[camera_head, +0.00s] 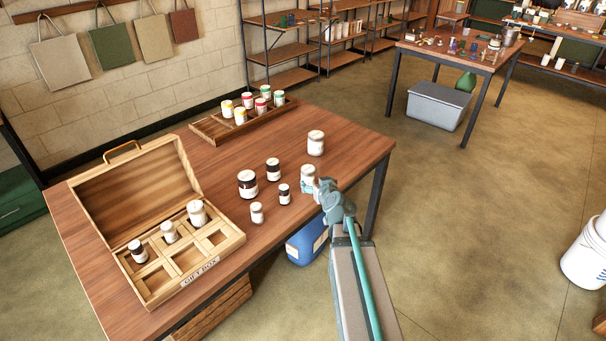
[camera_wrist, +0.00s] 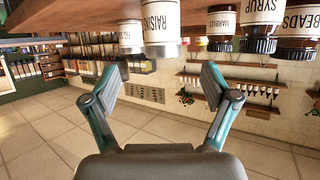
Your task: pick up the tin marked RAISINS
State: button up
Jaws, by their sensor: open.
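The RAISINS tin (camera_wrist: 161,22) is a pale tin with a metallic lid; its label reads clearly in the wrist view, which is upside down. In the head view it appears to be the pale tin (camera_head: 308,175) at the table's right side, its label too small to read there. My gripper (camera_wrist: 161,76) is open and empty, its fingers spread left and right of the tin's line. In the head view my gripper (camera_head: 322,186) is right beside the tin and partly covers its lower right. I cannot tell whether it touches.
Another pale tin (camera_head: 316,143) stands behind it. Dark-lidded jars MARBLES (camera_wrist: 221,25), SYRUP (camera_wrist: 260,25) and BEADS (camera_wrist: 297,30) stand nearby. An open wooden gift box (camera_head: 226,240) holds three jars at the left. A wooden rack (camera_head: 210,128) with several tins is at the back.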

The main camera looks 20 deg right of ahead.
aim_at(310, 176)
jog(key=p+x, duration=0.1)
jog(key=x, duration=0.4)
jog(key=shift+w+p, duration=0.5)
jog(key=p+x, duration=0.1)
jog(key=x, duration=0.2)
jog(key=shift+w+p, duration=0.3)
jog(key=shift+p, duration=0.05)
jog(key=shift+w+f, duration=0.25)
jog(key=shift+w, duration=0.05)
jog(key=c, duration=1.3)
